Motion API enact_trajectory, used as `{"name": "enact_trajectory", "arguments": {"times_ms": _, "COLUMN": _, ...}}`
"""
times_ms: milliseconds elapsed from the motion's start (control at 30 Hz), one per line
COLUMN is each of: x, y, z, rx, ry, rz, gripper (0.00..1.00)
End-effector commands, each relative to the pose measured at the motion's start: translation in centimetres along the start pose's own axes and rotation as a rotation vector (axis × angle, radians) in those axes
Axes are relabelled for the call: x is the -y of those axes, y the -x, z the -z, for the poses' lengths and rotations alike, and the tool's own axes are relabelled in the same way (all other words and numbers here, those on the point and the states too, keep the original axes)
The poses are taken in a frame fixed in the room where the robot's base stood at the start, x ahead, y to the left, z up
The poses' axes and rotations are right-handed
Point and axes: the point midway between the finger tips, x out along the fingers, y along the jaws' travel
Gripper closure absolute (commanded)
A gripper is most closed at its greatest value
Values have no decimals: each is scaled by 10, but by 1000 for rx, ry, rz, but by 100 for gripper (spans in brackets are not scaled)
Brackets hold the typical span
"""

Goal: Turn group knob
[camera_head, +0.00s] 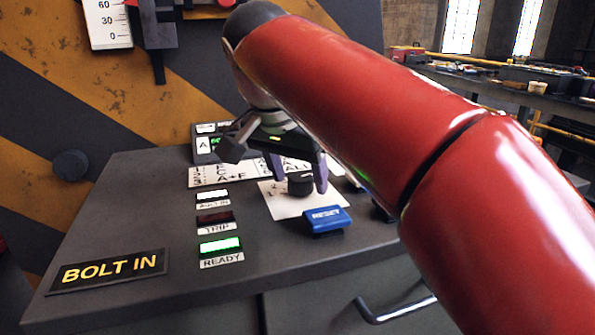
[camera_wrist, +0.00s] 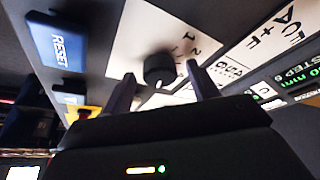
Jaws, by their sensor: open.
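The group knob (camera_head: 300,184) is a small black round knob on a white marked plate (camera_head: 284,206) on the sloped grey console. In the wrist view the knob (camera_wrist: 160,69) lies just beyond and between my two fingertips. My gripper (camera_head: 298,170) is open, with one dark finger on each side of the knob in the picture. I cannot tell whether the fingers touch it. In the wrist view my gripper (camera_wrist: 163,82) holds nothing. Part of the plate's marking is hidden behind the knob and fingers.
A blue RESET button (camera_head: 326,218) sits close in front of the knob. Lit READY (camera_head: 220,245) and dark TRIP (camera_head: 214,218) indicators are to the left. A BOLT IN plate (camera_head: 108,270) is at the front left. A drawer handle (camera_head: 395,308) is below the console top.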

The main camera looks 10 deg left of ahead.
Motion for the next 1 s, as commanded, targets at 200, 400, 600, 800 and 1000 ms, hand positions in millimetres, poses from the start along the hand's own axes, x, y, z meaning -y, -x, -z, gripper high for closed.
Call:
{"name": "enact_trajectory", "arguments": {"times_ms": 200, "x": 0, "y": 0, "z": 0, "rx": 0, "ry": 0, "rz": 0, "gripper": 56}}
{"name": "enact_trajectory", "arguments": {"times_ms": 400, "x": 0, "y": 0, "z": 0, "rx": 0, "ry": 0, "rz": 0, "gripper": 83}}
{"name": "enact_trajectory", "arguments": {"times_ms": 600, "x": 0, "y": 0, "z": 0, "rx": 0, "ry": 8, "rz": 3, "gripper": 85}}
{"name": "enact_trajectory", "arguments": {"times_ms": 800, "x": -1, "y": 0, "z": 0, "rx": 0, "ry": 61, "rz": 26, "gripper": 85}}
{"name": "enact_trajectory", "arguments": {"times_ms": 1000, "x": -3, "y": 0, "z": 1, "rx": 0, "ry": 183, "rz": 77, "gripper": 85}}
